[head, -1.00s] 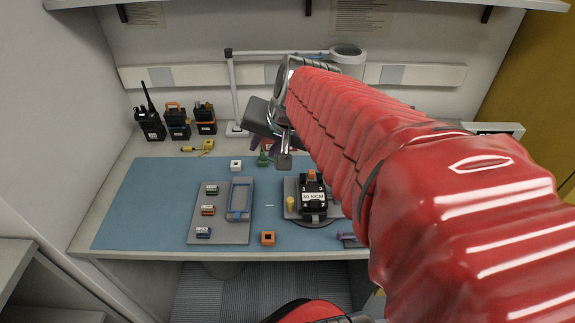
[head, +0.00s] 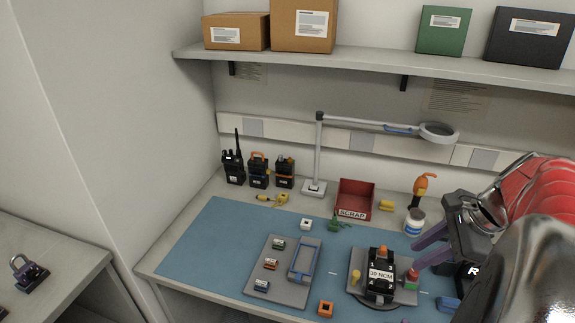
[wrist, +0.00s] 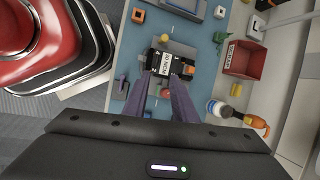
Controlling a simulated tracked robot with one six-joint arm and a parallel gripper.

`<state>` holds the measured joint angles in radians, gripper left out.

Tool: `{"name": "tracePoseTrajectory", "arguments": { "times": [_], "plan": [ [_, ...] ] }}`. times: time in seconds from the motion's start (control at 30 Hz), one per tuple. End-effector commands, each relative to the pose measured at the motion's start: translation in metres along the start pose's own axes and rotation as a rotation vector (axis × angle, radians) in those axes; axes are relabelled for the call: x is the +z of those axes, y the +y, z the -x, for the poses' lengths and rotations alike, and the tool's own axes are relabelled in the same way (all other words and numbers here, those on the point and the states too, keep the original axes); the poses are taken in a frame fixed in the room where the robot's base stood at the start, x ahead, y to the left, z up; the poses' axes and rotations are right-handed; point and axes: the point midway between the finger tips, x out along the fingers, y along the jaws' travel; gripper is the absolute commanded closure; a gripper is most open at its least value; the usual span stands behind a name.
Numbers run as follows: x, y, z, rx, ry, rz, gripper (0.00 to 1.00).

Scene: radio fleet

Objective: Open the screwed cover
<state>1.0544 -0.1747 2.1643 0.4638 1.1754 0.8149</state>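A black boxy device with a white "30 NCM" label (head: 381,274) stands on a grey plate on the blue mat, with an orange piece on top. It also shows in the wrist view (wrist: 160,64). I cannot tell whether it carries the screwed cover. My gripper (head: 412,257) is just right of it in the head view. In the wrist view, its two purple fingers (wrist: 161,77) are apart and point at the device's labelled side. A small red and green piece (head: 411,280) is near the fingertips. I see nothing held between them.
Left of the device lies a grey tray (head: 262,284) with small coloured blocks and a blue frame (head: 304,258). An orange block (head: 325,309) is at the front. Behind are a red scrap bin (head: 356,196), a white jar (head: 414,222) and several radios (head: 258,170). The mat's left side is clear.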

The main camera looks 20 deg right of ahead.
Motion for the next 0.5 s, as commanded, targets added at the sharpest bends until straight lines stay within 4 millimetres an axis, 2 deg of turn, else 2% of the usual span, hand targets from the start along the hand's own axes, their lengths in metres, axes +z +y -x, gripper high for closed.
{"name": "tracePoseTrajectory", "arguments": {
  "times": [0.13, 0.5],
  "plan": [
    [-0.0047, 0.0063, 0.0021, 0.018, -0.024, -0.072, 0.75],
    [-0.0034, 0.0059, 0.0004, 0.020, -0.025, -0.069, 0.75]
  ]
}}
